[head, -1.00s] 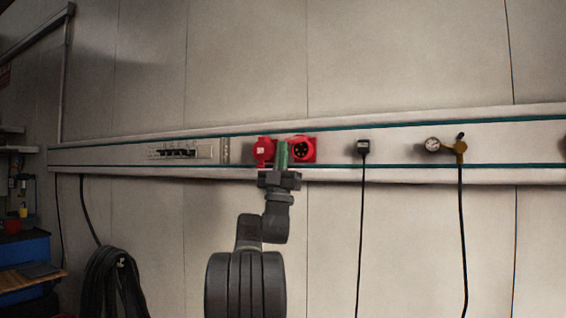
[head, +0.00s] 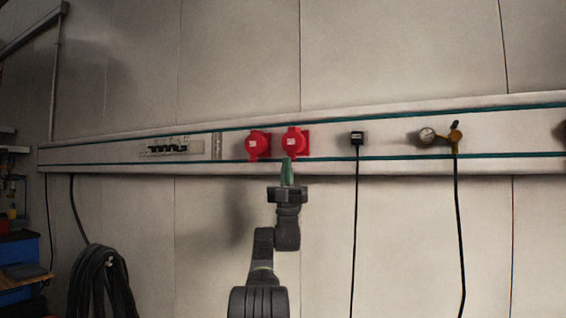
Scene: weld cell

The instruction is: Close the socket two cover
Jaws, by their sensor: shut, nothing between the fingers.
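Two red sockets are mounted side by side on the wall rail, in the head view. The right socket (head: 295,143) has its red cover down over its face, with a pale label showing, and no dark pin face is visible. The left socket (head: 258,144) also shows a red cover with a pale label. My gripper (head: 287,172) has green fingers that are shut and empty. It stands just below the right socket, with its fingertips close to the socket's lower edge; I cannot tell whether they touch.
The rail (head: 400,165) runs across the wall. Left of the sockets is a row of black switches (head: 170,149). To the right are a black plug with a hanging cable (head: 357,137) and a gauge with a brass valve (head: 428,135). A coiled hose (head: 100,280) hangs low left.

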